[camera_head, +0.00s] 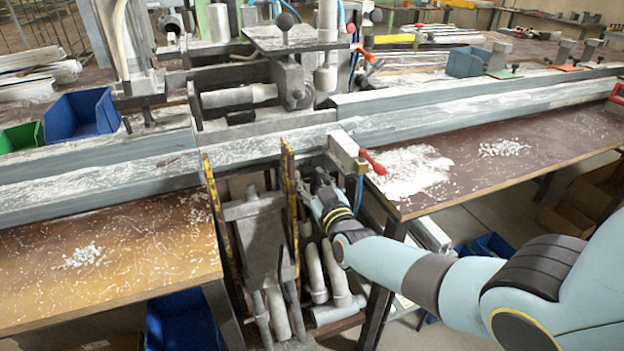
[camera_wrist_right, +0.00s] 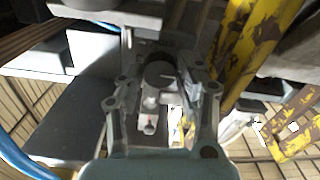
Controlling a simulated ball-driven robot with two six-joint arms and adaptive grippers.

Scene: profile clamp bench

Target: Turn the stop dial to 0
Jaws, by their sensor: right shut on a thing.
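In the right wrist view a dark round knob (camera_wrist_right: 159,72), which looks like the stop dial, sits between the fingers of my right gripper (camera_wrist_right: 162,82). The fingers are closed in on its two sides. No dial number can be read. In the head view my right gripper (camera_head: 318,186) is at the front of the bench, beside the yellow upright and below the red-handled block. The dial is hidden there by the gripper. My left gripper is not in view.
Worn yellow uprights (camera_head: 289,190) stand close left of the gripper; one also shows in the wrist view (camera_wrist_right: 250,45). A pale block (camera_head: 345,150) with a red lever (camera_head: 374,162) sits just above. Grey pipes (camera_head: 335,270) are below. A brown tabletop (camera_head: 470,190) with white shavings lies right.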

